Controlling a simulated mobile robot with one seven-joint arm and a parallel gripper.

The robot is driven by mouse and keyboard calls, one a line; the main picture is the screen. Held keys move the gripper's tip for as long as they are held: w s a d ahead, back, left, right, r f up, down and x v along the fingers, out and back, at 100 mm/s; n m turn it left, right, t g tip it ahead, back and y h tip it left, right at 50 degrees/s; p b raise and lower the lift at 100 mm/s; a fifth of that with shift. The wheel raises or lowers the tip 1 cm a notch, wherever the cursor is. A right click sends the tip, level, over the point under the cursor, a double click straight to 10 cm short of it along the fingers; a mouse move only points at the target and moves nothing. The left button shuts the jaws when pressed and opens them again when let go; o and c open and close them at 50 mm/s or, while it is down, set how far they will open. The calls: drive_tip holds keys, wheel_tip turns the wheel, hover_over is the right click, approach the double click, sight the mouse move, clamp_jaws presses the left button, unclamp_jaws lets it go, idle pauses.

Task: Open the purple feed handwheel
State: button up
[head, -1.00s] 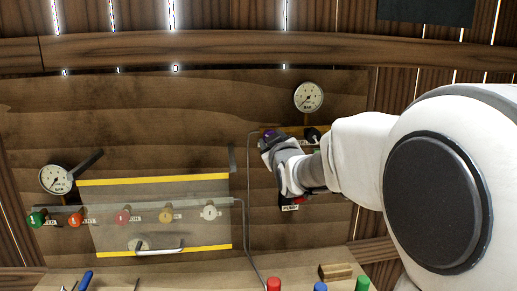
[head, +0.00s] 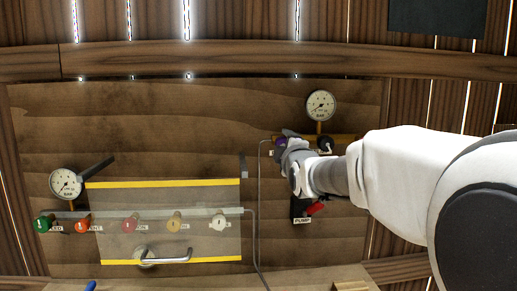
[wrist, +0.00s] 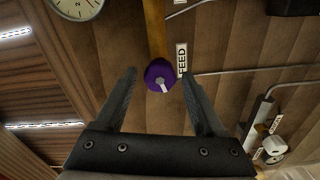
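The purple feed handwheel (wrist: 160,76) shows in the wrist view between and just beyond my fingertips, with a white mark on it and a FEED label (wrist: 181,58) beside it. My gripper (wrist: 160,80) is open, one finger on each side of the handwheel, with a visible gap to each. I cannot tell from this view how far the fingertips are in depth from the wheel. In the head view the handwheel (head: 281,142) is partly hidden by my gripper (head: 288,145), which is at the board's upper right.
A gauge (head: 321,105) sits above the handwheel and a black knob (head: 325,145) to its right. A red pump switch (head: 315,208) is below. A clear yellow-edged cover (head: 165,225) spans several coloured knobs at lower left. A thin pipe (head: 260,210) runs down beside the handwheel.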

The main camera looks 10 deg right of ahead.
drive_tip(key=s+b, duration=0.2)
drive_tip(key=s, duration=0.4)
idle(0.3)
idle(0.3)
